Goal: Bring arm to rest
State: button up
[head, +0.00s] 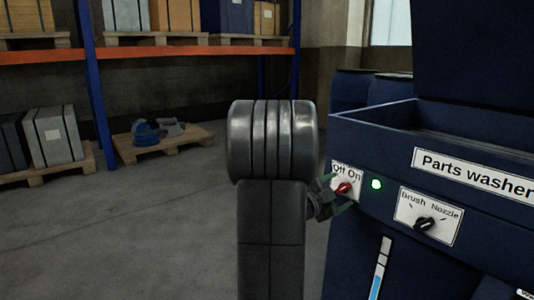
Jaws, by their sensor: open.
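My gripper (334,194) is at the front of the blue parts washer (380,135), partly hidden behind my own arm. Its fingers are open and lie around or just in front of the red Off/On switch (343,188); I cannot tell if they touch it. The switch handle is tilted. A green light (376,184) beside it is lit. My arm (272,215) stands upright in the middle of the head view and hides part of the floor.
A black Brush/Nozzle knob (425,224) sits right of the switch. A shelf rack (190,50) with crates stands at the back left. Pallets (165,142) lie on the floor below it. The floor (150,230) left of my arm is clear.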

jog(key=shift+w+d+n, duration=0.15)
jog(key=shift+n, duration=1.75)
jog(key=n+p, duration=0.1)
jog(key=n, duration=0.1)
jog(key=n+p, duration=0.2)
jog(key=shift+w+r, duration=0.1)
jog(key=shift+r, duration=0.1)
jog(key=s+a+n+p, duration=0.1)
jog(key=n+p, duration=0.1)
jog(key=n, duration=0.1)
jog(key=a+n+p, duration=0.1)
jog(key=n+p, duration=0.1)
jog(key=n, duration=0.1)
jog(key=s+a+n+p, duration=0.1)
jog(key=a+n+p, duration=0.1)
jog(key=n, duration=0.2)
jog(key=shift+s+a+f, duration=0.1)
jog(key=shift+s+f, duration=0.25)
jog(key=s+a+m+b, duration=0.1)
jog(key=m+b, duration=0.1)
jog(key=m, duration=0.1)
jog(key=s+a+m+b, duration=0.1)
jog(key=a+m+b, duration=0.1)
jog(key=m, duration=0.1)
jog(key=s+a+m+b, duration=0.1)
jog(key=m+b, duration=0.2)
jog(key=m, duration=0.1)
jog(key=shift+s+a+r, duration=0.1)
jog(key=shift+s+a, duration=0.1)
jog(key=shift+s, duration=0.05)
